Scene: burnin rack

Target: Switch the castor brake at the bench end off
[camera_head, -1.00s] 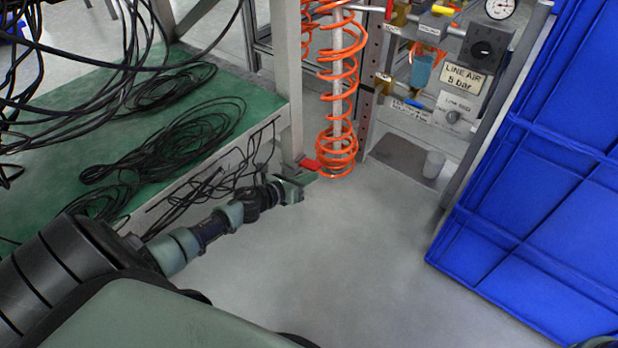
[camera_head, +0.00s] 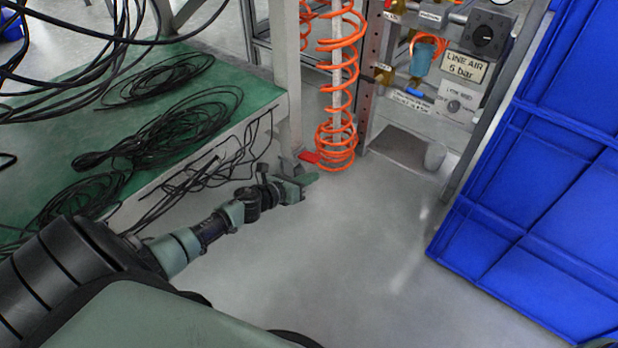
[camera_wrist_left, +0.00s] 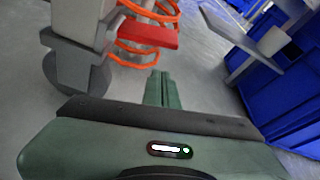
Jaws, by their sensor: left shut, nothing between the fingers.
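The red castor brake pedal (camera_head: 309,156) sits at the foot of the bench leg. In the left wrist view the red pedal (camera_wrist_left: 149,34) sticks out to the right from its grey housing, above a dark grey castor wheel (camera_wrist_left: 78,72). My left gripper (camera_head: 311,178) is just below the pedal in the head view. In the left wrist view its green fingers (camera_wrist_left: 162,88) are shut together, empty, and point toward the pedal with a small gap showing between them. My right gripper is not in view.
An orange coiled air hose (camera_head: 338,140) hangs right behind the pedal. The green bench (camera_head: 262,98) holds black cables, some dangling near my arm. A line-air panel (camera_head: 462,67) stands behind. A large blue crate (camera_head: 560,190) is at the right. The floor between is clear.

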